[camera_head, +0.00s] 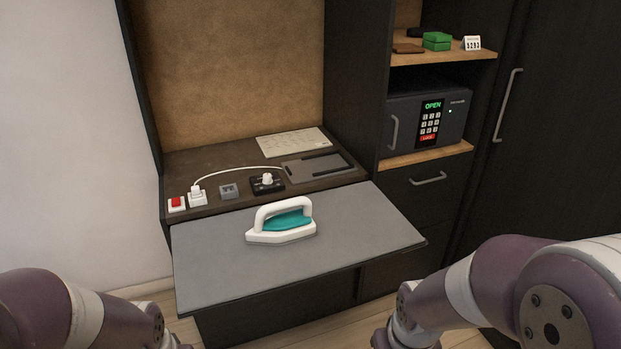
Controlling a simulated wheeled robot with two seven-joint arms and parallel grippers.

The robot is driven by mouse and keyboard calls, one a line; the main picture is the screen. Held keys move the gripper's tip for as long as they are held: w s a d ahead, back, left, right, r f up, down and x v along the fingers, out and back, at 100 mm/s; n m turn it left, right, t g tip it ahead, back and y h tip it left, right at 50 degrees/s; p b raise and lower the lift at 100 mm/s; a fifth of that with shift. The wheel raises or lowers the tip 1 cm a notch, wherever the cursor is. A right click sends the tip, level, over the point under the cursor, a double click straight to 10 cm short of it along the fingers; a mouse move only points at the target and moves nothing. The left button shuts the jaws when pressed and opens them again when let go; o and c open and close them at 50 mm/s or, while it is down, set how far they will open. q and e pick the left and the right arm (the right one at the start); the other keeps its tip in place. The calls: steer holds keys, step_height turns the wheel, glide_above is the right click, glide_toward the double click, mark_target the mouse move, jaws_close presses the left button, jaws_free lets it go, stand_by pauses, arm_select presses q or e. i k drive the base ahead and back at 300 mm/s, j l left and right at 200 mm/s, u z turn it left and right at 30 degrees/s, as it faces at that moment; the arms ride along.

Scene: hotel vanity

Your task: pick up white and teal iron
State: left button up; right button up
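The white and teal iron (283,222) rests on the grey pull-out board (220,268). Its white handle arches over the teal body, and its white pointed front faces left. Nothing is touching it. My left arm shows at the bottom left and my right arm at the bottom right, both well in front of the iron. Neither gripper's fingers are in the picture.
Behind the board, the dark counter (225,163) holds a red switch (176,203), a white plug (197,197), a black control with a white knob (267,182) and a card (291,143). A safe (455,115) stands on the right. The board around the iron is clear.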

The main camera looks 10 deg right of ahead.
mark_target(281, 230)
steer(key=i+u, duration=0.25)
steer(key=i, duration=0.15)
steer(key=i+l+u, duration=0.2)
steer(key=i, duration=0.25)
steer(key=i+l+u, duration=0.25)
steer(key=i, duration=0.15)
steer(key=l+u, duration=0.3)
steer(key=u, duration=0.15)
steer(key=l+u, duration=0.4)
steer(key=i+j, duration=0.05)
